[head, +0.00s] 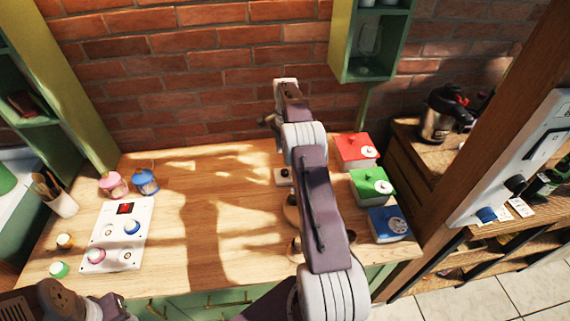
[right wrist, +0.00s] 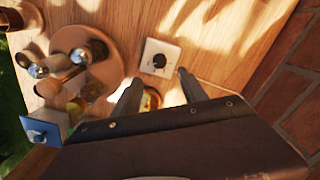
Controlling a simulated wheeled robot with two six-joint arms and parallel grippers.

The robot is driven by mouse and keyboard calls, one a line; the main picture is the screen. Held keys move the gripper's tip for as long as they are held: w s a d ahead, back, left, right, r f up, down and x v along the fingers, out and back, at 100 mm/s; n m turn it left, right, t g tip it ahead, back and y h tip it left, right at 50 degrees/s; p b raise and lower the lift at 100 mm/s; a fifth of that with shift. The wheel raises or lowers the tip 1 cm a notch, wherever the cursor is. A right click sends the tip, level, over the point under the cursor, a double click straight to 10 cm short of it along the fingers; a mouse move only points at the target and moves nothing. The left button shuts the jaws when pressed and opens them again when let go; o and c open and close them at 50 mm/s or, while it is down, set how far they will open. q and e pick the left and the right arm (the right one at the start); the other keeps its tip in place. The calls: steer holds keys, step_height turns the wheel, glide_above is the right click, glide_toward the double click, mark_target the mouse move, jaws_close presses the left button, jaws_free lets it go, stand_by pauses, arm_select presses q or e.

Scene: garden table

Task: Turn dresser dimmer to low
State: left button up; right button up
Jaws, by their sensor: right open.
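The dimmer (right wrist: 160,58) is a small white square plate with a round black knob (right wrist: 159,61). It lies on the wooden dresser top. In the head view, a small pale plate (head: 282,177) that looks like the dimmer shows just left of my right arm. My right gripper (right wrist: 157,82) is open and empty. Its two fingers point at the dimmer, one on each side of it in the right wrist view, and appear apart from it. The knob's exact setting is too small to read. In the head view my right arm hides the gripper. Only links of my left arm show at the bottom left.
A round wooden board (right wrist: 85,55) with several jars stands near the dimmer. Red (head: 352,148), green (head: 366,188) and blue (head: 385,228) boxes line the right side. A white panel with knobs (head: 112,240) lies left. The wooden top between is clear. A brick wall rises behind.

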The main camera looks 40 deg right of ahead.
mark_target(285, 171)
steer(key=shift+s+a+f, duration=0.1)
steer(key=shift+a+f, duration=0.1)
steer(key=shift+f, duration=0.2)
step_height(285, 171, down, 8)
steer(key=shift+r+p, duration=0.25)
steer(key=shift+p, duration=0.25)
steer(key=shift+f, duration=0.35)
jaws_close()
